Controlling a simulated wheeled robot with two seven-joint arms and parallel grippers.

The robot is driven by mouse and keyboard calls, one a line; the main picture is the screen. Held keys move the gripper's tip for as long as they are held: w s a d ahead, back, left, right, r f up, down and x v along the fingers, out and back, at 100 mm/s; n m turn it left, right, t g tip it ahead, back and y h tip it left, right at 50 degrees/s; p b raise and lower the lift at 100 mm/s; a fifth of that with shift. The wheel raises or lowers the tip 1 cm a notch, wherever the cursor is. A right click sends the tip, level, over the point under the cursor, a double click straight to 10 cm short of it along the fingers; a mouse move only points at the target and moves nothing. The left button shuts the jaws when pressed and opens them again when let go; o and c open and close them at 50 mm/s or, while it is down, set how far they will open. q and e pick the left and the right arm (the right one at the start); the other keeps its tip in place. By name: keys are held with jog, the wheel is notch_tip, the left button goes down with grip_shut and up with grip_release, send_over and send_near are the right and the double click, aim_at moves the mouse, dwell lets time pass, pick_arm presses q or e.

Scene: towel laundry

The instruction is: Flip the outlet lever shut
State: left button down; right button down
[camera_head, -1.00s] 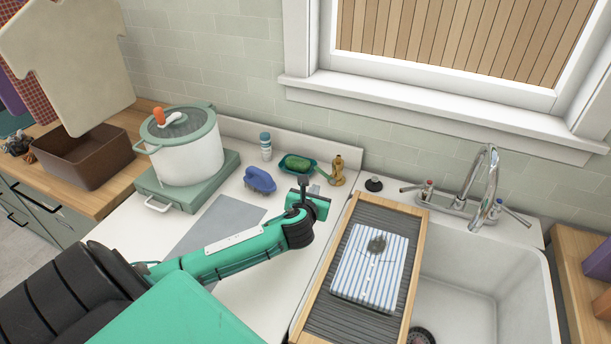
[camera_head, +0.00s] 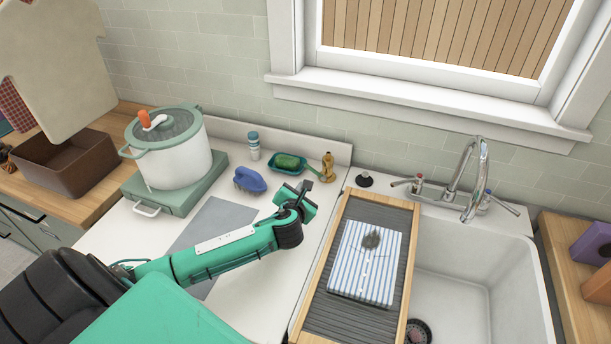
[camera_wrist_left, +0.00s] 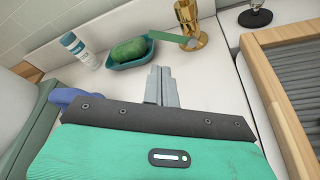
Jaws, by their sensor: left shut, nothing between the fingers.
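A small brass fitting (camera_head: 327,167) stands upright on the white counter by the back ledge. A green lever (camera_head: 314,171) sticks out from it toward the left. In the left wrist view the brass fitting (camera_wrist_left: 192,28) is at the top, and its flat green lever (camera_wrist_left: 165,36) reaches left, close to the teal soap dish. My left gripper (camera_head: 304,187) is shut and empty, in front of the fitting. In the left wrist view its closed fingers (camera_wrist_left: 160,84) point up toward the lever, with a visible gap. My right gripper is not in view.
A teal dish (camera_head: 288,166) with a green sponge, a bottle (camera_head: 254,146) and a blue brush (camera_head: 249,180) stand left of the fitting. A black stopper (camera_head: 365,180) is to its right. A wooden-framed rack (camera_head: 400,205) with a striped towel lies beside the sink.

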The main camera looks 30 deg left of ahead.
aim_at(315, 172)
pick_arm(q)
jog(key=p+x, duration=0.1)
jog(key=x, duration=0.8)
jog(key=shift+a, duration=0.15)
